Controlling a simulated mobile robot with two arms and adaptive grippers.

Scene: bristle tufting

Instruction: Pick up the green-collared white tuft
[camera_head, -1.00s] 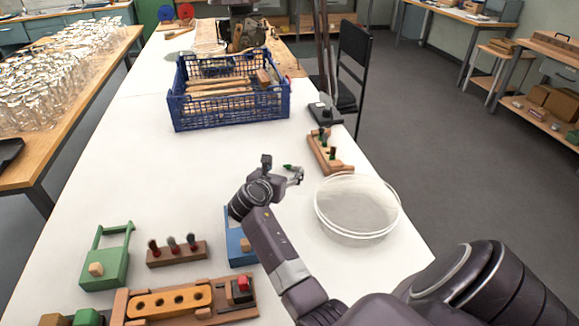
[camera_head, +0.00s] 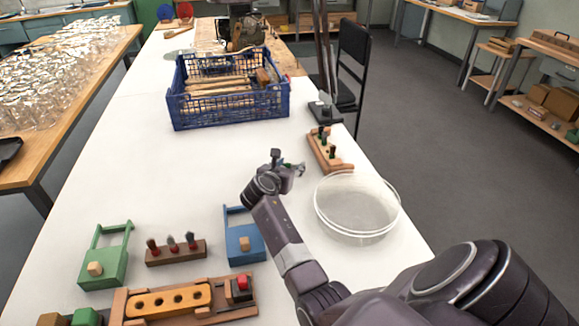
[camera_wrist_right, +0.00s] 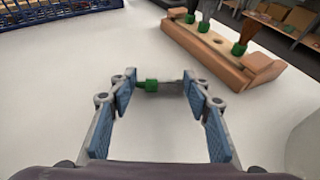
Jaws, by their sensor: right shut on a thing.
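The green-collared white tuft (camera_wrist_right: 172,88) lies crosswise between the fingertips of my right gripper (camera_wrist_right: 158,88) in the right wrist view. In the head view the tuft is small and mostly hidden by the fingers. My left gripper is not in view.
A wooden rack (camera_head: 319,152) with green-collared tufts stands just beyond the gripper, also in the wrist view (camera_wrist_right: 206,52). A clear round dish (camera_head: 357,210) is to the right. A blue crate (camera_head: 230,112) stands behind. A red-collared tuft rack (camera_head: 177,253) sits front left.

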